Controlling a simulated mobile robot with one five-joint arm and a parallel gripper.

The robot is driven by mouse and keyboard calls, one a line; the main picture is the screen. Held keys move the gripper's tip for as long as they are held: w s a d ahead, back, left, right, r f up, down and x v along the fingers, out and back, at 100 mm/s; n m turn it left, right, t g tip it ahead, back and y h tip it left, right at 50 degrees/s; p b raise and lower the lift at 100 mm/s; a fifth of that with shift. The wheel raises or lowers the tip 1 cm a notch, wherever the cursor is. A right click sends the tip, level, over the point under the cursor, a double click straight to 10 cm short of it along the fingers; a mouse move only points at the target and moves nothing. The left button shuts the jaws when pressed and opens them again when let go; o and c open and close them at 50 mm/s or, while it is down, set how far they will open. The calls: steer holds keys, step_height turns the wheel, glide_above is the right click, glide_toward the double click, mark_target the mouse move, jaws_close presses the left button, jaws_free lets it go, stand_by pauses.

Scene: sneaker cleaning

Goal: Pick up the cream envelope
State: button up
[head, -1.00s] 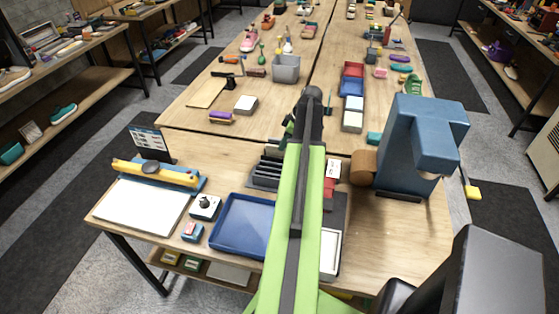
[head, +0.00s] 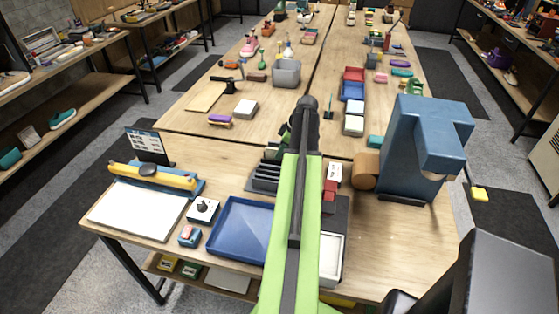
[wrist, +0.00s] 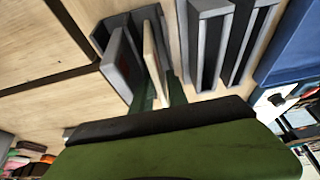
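In the wrist view a thin cream piece, which looks like the cream envelope (wrist: 155,62), stands on edge in a grey slot of the sorting rack (wrist: 207,50). My gripper (wrist: 160,90) has a dark green finger on either side of its near end. The fingers are close to it, but I cannot tell whether they press on it. A grey, flat item (wrist: 121,66) stands just left of the envelope. In the head view the grey rack (head: 266,176) is partly behind my green arm, which hides the gripper's fingertips and the envelope.
A blue tray (head: 240,228) lies left of my arm, and a white sheet-like board (head: 137,208) is farther left. A large blue machine (head: 425,150) stands to the right. A black-and-white joystick box (head: 203,211) sits beside the tray. Bare tabletop shows at the right front.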

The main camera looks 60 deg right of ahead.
steer(key=shift+c, duration=0.5)
jaws_close()
steer(key=shift+r, duration=0.1)
